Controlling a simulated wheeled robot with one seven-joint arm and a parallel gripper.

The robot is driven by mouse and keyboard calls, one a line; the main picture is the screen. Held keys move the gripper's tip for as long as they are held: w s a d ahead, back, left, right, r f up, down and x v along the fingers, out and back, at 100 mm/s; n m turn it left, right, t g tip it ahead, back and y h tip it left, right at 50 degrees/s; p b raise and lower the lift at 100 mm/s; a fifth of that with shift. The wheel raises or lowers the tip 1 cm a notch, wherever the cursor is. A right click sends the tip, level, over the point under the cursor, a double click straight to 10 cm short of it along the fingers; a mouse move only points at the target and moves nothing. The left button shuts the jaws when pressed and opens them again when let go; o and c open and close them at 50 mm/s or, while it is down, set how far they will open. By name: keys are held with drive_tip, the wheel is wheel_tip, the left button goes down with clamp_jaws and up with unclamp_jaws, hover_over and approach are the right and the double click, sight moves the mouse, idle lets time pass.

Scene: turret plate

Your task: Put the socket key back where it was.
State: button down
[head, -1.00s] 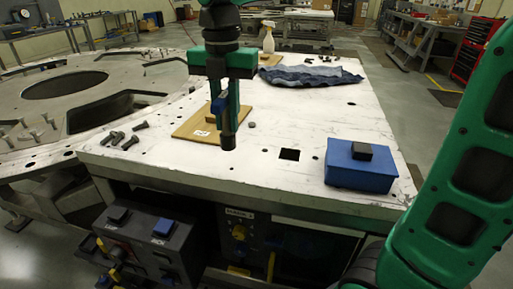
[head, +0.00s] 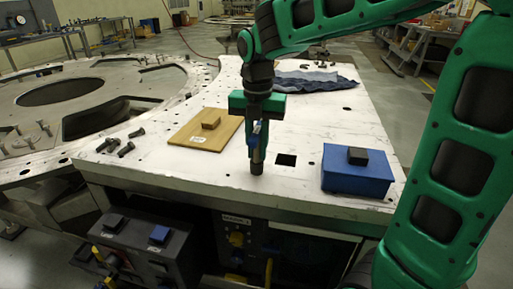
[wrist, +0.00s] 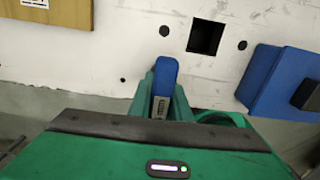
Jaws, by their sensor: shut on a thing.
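My gripper (head: 257,122) is shut on the socket key (head: 256,165) and points down near the front edge of the white plate (head: 310,135). The key has a blue upper part and a dark, cylindrical lower end, and it hangs about upright. In the wrist view the key's blue top (wrist: 164,75) shows between the green fingers, close to the plate's edge. A square hole (head: 285,160) in the plate lies to the right of the key. I cannot tell how high the key's lower end is above the plate.
A blue box (head: 350,182) with a black block (head: 357,156) stands right. A wooden board (head: 190,137) with a small block lies left. Loose bolts (head: 122,148) lie farther left. A grey control box (head: 125,245) is below the front edge. A blue cloth (head: 315,80) lies behind.

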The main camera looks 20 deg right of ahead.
drive_tip(key=shift+f, duration=0.1)
drive_tip(key=c, duration=1.6)
unclamp_jaws()
drive_tip(key=shift+c, duration=0.2)
wheel_tip(320, 180, up, 12)
drive_tip(key=shift+r, duration=0.1)
